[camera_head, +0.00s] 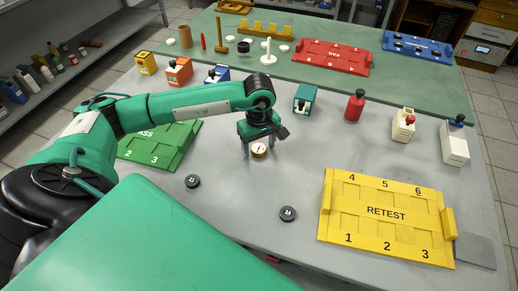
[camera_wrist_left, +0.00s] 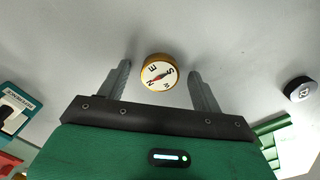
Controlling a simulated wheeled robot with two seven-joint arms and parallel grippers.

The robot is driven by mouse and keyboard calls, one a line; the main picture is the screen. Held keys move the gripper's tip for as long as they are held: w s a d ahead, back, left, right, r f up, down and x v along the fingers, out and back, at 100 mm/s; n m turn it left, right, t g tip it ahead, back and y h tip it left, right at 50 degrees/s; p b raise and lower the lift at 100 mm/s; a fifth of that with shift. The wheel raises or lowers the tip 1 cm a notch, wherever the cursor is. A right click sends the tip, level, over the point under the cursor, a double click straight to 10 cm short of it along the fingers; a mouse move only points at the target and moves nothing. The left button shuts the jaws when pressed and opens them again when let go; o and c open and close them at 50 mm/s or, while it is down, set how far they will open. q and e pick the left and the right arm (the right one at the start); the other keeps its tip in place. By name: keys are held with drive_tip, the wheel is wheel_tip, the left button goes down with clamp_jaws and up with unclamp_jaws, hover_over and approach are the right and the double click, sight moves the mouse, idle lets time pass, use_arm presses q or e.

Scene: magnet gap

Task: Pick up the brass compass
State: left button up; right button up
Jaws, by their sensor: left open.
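The brass compass (camera_head: 259,150) lies on the grey table near its middle, with a white dial and a brass rim. In the left wrist view the compass (camera_wrist_left: 159,73) shows its dial with letters and a red needle. My left gripper (camera_head: 259,146) is open and reaches down over the compass. In the left wrist view the two fingers of the gripper (camera_wrist_left: 159,80) stand on either side of the compass, with a gap on each side. My right gripper is not seen.
Two black discs, one left (camera_head: 192,181) and one right (camera_head: 287,214), lie in front. A yellow RETEST tray (camera_head: 385,228) is at the right, a green tray (camera_head: 160,146) at the left. Coloured blocks, such as the teal one (camera_head: 304,98), stand behind. A red tray (camera_head: 335,56) is farther back.

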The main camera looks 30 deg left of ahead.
use_arm(q)
drive_tip(key=c, duration=1.1)
